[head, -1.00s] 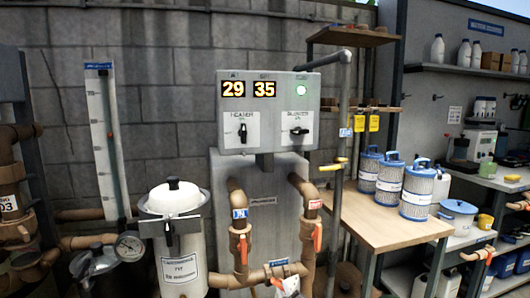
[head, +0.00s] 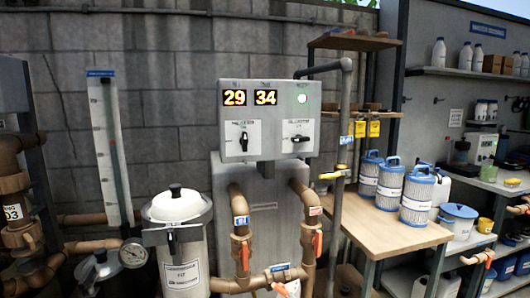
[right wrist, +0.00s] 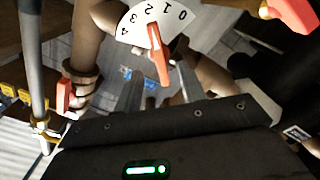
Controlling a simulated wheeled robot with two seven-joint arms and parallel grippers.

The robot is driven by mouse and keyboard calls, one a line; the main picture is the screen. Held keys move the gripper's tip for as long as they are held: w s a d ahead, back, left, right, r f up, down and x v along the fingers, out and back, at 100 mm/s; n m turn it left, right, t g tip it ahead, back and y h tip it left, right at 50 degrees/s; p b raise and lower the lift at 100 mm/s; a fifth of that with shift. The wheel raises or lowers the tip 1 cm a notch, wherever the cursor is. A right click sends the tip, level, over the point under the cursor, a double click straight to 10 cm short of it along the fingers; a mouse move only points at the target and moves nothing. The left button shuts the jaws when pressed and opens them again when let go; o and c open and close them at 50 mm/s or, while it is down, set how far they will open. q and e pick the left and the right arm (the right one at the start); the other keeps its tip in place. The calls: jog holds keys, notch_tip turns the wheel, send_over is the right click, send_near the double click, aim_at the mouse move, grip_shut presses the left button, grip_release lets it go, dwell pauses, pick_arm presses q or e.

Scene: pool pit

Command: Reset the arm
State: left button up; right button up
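My right gripper (right wrist: 160,92) shows in the right wrist view as two grey fingers standing apart. Between and beyond them is an orange pointer handle (right wrist: 158,52) on a white dial plate (right wrist: 155,22) marked 0 to 4. I cannot tell whether the fingers touch the handle. No gripper can be made out clearly in the head view, and my left gripper is not seen.
Brown pipes (head: 240,205) with orange valve handles (head: 318,243) stand below the panel. A white-lidded canister (head: 177,205) and a gauge (head: 133,252) are at left. A wooden table (head: 398,229) with blue-capped filter cartridges (head: 417,196) is at right.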

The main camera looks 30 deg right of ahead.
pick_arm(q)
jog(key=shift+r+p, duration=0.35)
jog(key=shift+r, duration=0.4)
pick_arm(e)
jog(key=shift+v, duration=1.25)
